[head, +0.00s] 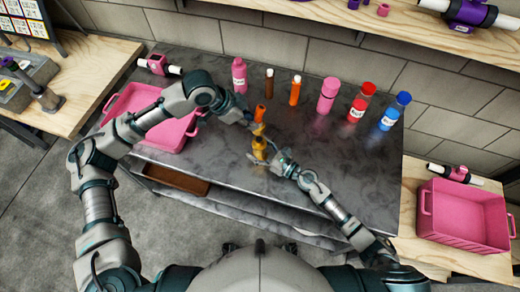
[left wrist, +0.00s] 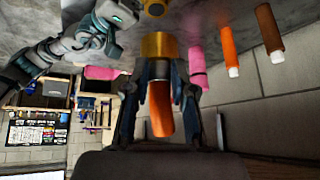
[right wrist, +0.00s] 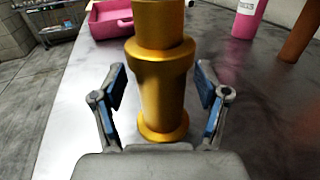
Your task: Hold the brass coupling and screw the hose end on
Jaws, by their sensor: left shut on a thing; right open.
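The brass coupling (head: 259,149) stands upright on the dark worktop. In the right wrist view the coupling (right wrist: 161,92) rises from a flanged foot between the fingers of my right gripper (right wrist: 160,95). That gripper is open, with a gap on both sides. My left gripper (left wrist: 157,90) is shut on the orange hose end (left wrist: 161,108), which has a brass collar (left wrist: 158,45). In the left wrist view grey worktop shows between the collar and the coupling (left wrist: 154,8).
A pink bottle (head: 239,75), a brown hose (head: 269,80) and another orange hose (head: 295,90) stand behind, with red and blue bottles (head: 390,112) to their right. A pink tray (head: 118,103) sits left, a pink crate (head: 465,212) right.

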